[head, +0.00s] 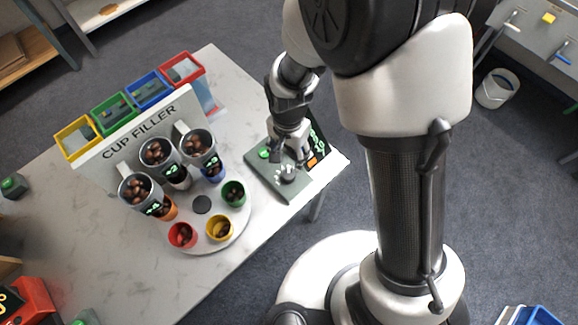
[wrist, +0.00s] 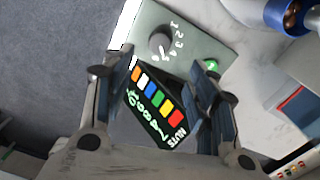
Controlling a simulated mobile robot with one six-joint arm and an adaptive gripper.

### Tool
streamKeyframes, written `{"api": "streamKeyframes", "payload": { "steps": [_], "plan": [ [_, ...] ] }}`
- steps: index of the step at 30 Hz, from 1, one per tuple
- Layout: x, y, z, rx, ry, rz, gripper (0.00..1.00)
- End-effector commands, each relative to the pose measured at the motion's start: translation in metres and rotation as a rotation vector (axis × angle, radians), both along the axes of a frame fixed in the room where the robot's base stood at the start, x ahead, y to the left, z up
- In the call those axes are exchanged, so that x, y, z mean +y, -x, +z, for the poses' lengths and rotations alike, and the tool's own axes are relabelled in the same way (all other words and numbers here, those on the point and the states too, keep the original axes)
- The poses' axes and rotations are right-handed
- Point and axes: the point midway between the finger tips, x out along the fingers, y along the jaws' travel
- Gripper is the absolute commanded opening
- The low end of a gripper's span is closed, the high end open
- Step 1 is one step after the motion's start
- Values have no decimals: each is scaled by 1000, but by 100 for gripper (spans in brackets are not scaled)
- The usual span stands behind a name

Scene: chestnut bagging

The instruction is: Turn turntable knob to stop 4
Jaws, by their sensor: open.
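The grey knob (wrist: 161,42) sits on a grey-green control panel (wrist: 195,38) with stop numbers printed around it. I cannot tell for sure which stop it points at. In the head view the knob (head: 287,173) and panel (head: 266,180) are at the table's right side. My gripper (wrist: 163,72) is open and empty. Its fingers are above the panel, apart from the knob, which shows beyond the fingertips in the wrist view. My gripper also shows in the head view (head: 290,152). The white turntable (head: 205,238) carries several coloured cups.
A green button (wrist: 211,67) is on the panel near the knob. A dark display (wrist: 158,108) with coloured bars stands beside the panel. The cup filler (head: 140,137) with chestnut hoppers stands over the turntable. Several coloured bins (head: 114,113) line the back.

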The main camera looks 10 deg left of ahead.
Motion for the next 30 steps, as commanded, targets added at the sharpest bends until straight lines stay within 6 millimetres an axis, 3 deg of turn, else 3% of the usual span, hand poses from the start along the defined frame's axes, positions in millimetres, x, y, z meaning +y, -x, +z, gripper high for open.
{"api": "streamKeyframes", "payload": {
  "steps": [1, 6, 15, 21, 30],
  "plan": [
    [-1, 1, -16, 4, 2, 0, 53],
    [-1, 1, -54, 4, 2, 0, 53],
    [-1, 1, -106, 2, 1, 1, 53],
    [0, 0, -120, 0, 0, 1, 53],
    [0, 0, -121, 0, 0, 1, 53]
  ]
}}
